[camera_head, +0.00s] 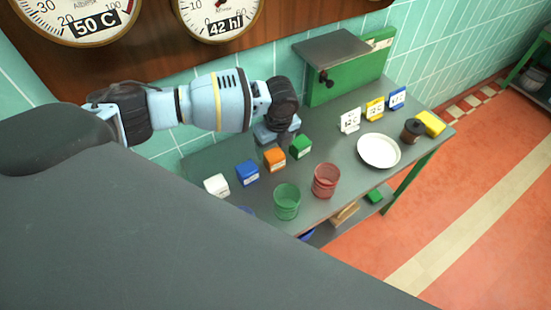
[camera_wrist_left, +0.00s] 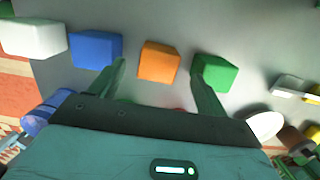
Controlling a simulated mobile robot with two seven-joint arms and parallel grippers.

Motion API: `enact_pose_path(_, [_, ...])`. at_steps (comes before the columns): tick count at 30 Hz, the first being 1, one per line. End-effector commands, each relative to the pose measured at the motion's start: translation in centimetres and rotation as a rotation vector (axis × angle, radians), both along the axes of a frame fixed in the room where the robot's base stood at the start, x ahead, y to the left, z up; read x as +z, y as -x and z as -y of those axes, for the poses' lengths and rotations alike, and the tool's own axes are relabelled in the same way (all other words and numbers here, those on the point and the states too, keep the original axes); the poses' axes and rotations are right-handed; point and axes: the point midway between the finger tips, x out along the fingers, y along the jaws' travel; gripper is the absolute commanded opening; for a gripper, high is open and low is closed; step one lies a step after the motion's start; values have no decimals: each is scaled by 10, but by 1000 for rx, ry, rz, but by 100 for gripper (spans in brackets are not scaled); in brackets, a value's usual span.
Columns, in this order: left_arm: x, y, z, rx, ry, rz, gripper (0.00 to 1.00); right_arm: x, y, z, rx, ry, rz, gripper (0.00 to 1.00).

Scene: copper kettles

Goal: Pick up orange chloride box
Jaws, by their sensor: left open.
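The orange box (camera_head: 274,159) stands on the grey table, between the blue box (camera_head: 247,172) and the green box (camera_head: 300,146). In the left wrist view the orange box (camera_wrist_left: 159,61) lies ahead, in the gap between the spread fingers of my left gripper (camera_wrist_left: 160,75), with the blue box (camera_wrist_left: 96,48) and green box (camera_wrist_left: 215,72) near the finger tips. My left gripper (camera_head: 278,134) is open and empty, over the table's back part behind the orange box in the head view. Its fingertips are partly hidden there. My right gripper is not in view.
A white box (camera_head: 217,185) stands left of the blue one. A green cup (camera_head: 287,201) and a red cup (camera_head: 325,180) stand in front of the boxes. A white plate (camera_head: 379,151) and number cards (camera_head: 350,121) are farther right. A green cabinet (camera_head: 350,72) stands at the back.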

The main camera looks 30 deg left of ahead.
Motion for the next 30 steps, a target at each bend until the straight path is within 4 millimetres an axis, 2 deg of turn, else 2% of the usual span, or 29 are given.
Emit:
enact_pose_path(3, [-13,0,-1,-1,-2,-3,76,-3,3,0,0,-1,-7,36])
enact_pose_path(10, [-21,0,-2,0,-2,-3,76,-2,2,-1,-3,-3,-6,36])
enact_pose_path(19, [-61,1,-4,1,-1,-4,76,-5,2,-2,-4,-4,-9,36])
enact_pose_path(29, [-66,0,-5,0,-1,-2,76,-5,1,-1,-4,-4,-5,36])
enact_pose_path(30, [-66,0,-5,0,-1,-2,71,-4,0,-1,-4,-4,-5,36])
